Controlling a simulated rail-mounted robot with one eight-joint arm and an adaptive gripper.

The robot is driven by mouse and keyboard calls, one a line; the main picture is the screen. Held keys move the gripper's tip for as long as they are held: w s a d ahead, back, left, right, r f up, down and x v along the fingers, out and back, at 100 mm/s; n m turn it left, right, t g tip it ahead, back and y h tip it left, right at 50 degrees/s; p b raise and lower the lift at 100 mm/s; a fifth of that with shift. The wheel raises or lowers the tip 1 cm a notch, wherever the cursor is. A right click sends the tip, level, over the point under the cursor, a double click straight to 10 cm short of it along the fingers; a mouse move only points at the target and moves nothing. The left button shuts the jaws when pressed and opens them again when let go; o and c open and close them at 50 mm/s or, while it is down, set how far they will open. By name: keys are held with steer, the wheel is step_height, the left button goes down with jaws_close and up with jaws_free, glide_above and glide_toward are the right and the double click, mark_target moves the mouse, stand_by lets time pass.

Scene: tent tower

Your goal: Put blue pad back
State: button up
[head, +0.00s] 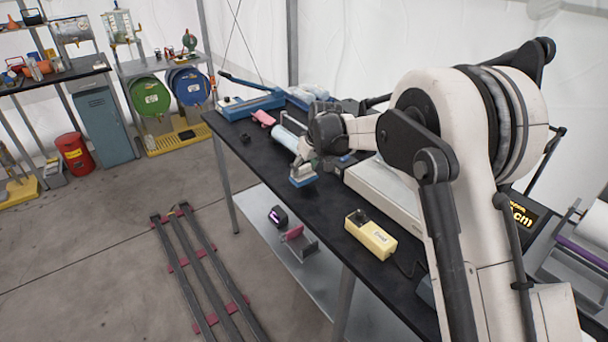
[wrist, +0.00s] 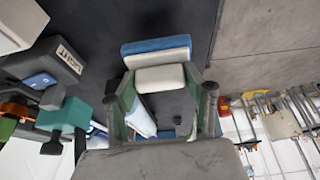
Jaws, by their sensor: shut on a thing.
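The blue pad (head: 303,181) is a small block with a blue layer and a pale white-grey upper part. In the head view it is under my gripper (head: 304,166), over the black table (head: 330,212), close to its front edge. I cannot tell whether it touches the tabletop. In the wrist view my gripper (wrist: 160,88) has its green-grey fingers on both sides of the pad's white block, and the pad's blue strip (wrist: 157,45) shows beyond the fingertips. The gripper is shut on the pad.
A yellow box (head: 371,235) stands on the table nearer me. A white case (head: 382,192) lies behind the gripper to the right. A pale roll (head: 288,138), a pink item (head: 263,117) and a blue tool (head: 252,105) lie farther along. The table front between gripper and yellow box is clear.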

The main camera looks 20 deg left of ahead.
mark_target(305, 172)
steer(key=shift+f, duration=1.45)
steer(key=shift+f, duration=0.2)
steer(key=o, duration=1.1)
steer(key=shift+o, duration=0.2)
steer(key=shift+r, duration=0.2)
steer(key=shift+r, duration=0.25)
steer(key=v, duration=1.1)
steer(key=shift+d+r, duration=0.15)
steer(key=shift+r, duration=0.1)
steer(key=shift+s+r, duration=0.1)
steer(key=shift+s, duration=0.05)
